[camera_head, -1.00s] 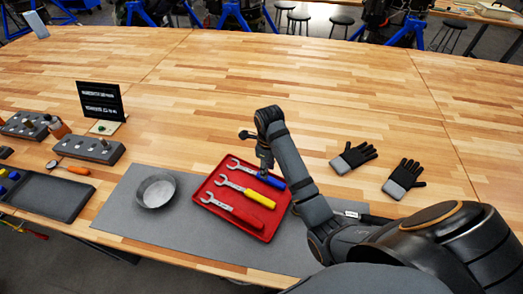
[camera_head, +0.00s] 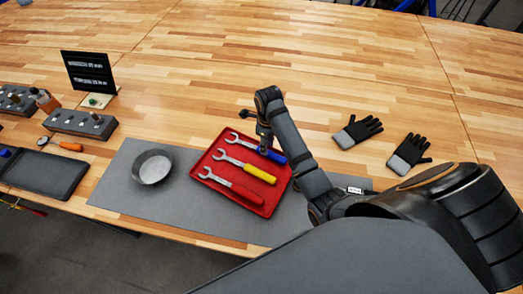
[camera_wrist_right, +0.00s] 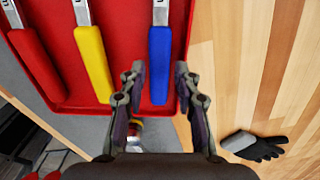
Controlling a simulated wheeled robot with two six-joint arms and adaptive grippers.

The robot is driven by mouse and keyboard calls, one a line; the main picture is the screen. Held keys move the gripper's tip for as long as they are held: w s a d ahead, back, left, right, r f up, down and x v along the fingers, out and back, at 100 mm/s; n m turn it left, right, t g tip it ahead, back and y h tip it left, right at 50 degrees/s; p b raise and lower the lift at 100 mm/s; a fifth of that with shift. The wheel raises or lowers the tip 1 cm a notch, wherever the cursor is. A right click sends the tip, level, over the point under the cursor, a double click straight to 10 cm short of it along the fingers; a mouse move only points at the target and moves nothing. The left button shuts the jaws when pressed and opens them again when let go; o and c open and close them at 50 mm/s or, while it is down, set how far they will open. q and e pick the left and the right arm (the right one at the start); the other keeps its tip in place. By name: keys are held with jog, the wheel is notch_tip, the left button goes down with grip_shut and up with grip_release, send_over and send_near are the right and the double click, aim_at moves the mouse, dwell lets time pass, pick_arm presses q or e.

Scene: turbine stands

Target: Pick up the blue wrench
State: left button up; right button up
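The blue wrench (camera_head: 272,154) lies in the red tray (camera_head: 212,181), on the side farthest from me, with its open metal jaw toward the left. My right gripper (camera_head: 264,143) is over its handle and partly hides it in the head view. In the right wrist view, the blue handle (camera_wrist_right: 159,60) shows between the two spread fingers of the right gripper (camera_wrist_right: 160,76). The gripper is open and holds nothing. I cannot tell how high it is above the handle. My left gripper is not in view.
A yellow wrench (camera_head: 258,173) and a red wrench (camera_head: 245,194) lie beside it in the tray. A round metal bowl (camera_head: 153,168) stands left on the grey mat (camera_head: 118,188). Two gloves (camera_head: 357,131) lie to the right. The table behind the tray is clear.

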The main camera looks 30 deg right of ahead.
notch_tip(320, 180, down, 3)
jog(key=shift+s, duration=0.1)
jog(key=shift+f, duration=0.1)
jog(key=c, duration=0.7)
grip_shut()
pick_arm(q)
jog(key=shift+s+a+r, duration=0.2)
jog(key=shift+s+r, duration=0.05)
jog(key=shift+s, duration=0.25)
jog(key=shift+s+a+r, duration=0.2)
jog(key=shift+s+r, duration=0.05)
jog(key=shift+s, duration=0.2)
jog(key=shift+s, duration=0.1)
